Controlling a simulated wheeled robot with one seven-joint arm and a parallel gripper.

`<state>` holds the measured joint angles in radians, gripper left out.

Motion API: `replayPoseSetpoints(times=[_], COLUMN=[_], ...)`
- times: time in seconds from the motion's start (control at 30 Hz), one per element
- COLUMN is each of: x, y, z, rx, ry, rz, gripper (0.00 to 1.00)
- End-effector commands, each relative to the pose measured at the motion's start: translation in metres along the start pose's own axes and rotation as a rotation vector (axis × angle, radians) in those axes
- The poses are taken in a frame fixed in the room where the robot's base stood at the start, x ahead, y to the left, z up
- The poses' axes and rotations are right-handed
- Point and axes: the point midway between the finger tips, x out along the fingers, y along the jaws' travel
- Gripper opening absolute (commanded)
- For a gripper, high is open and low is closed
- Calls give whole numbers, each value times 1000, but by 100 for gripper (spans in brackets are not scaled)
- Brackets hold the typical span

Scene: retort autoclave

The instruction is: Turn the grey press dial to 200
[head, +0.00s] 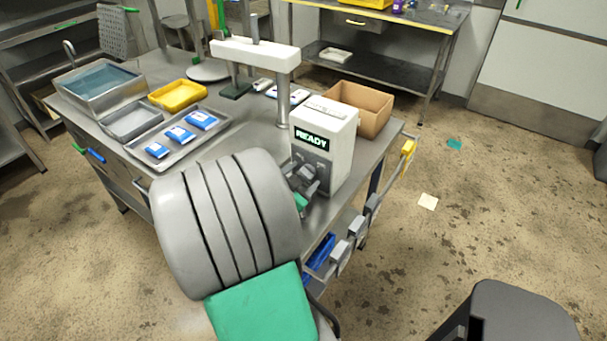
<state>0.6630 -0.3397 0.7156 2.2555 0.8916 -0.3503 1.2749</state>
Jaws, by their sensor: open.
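A white control box (325,140) with a dark display reading READY stands on the steel table, right of the press (256,54) with its white crossbar and grey column. My gripper (308,176) is at the lower front face of this box, just below the display. Its jaws are open. The grey dial cannot be made out apart from the grey gripper parts there. My gripper and arm hide that part of the box front. I cannot tell whether the fingers are around the dial or touch it, and no dial setting is readable.
A cardboard box (362,108) stands behind the control box. A steel tray (178,142) with blue-and-white packets, a yellow tray (178,95) and a water basin (97,84) are at left. Grey holders and a blue bin (320,252) line the table's right edge. The floor at right is mostly open.

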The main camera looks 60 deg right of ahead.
Motion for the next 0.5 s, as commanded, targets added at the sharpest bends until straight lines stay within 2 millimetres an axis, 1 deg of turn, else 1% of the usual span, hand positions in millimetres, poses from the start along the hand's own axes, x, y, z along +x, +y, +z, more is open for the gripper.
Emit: replayPoseSetpoints(times=[0.1,0.3,0.37,0.5], x=[8,8,8,8], y=[1,0,0,0], z=[0,0,0,0], rx=[1,1,0,0], ry=[0,0,0,0], rz=[1,-1,-1,-1], gripper=[60,60,56,44])
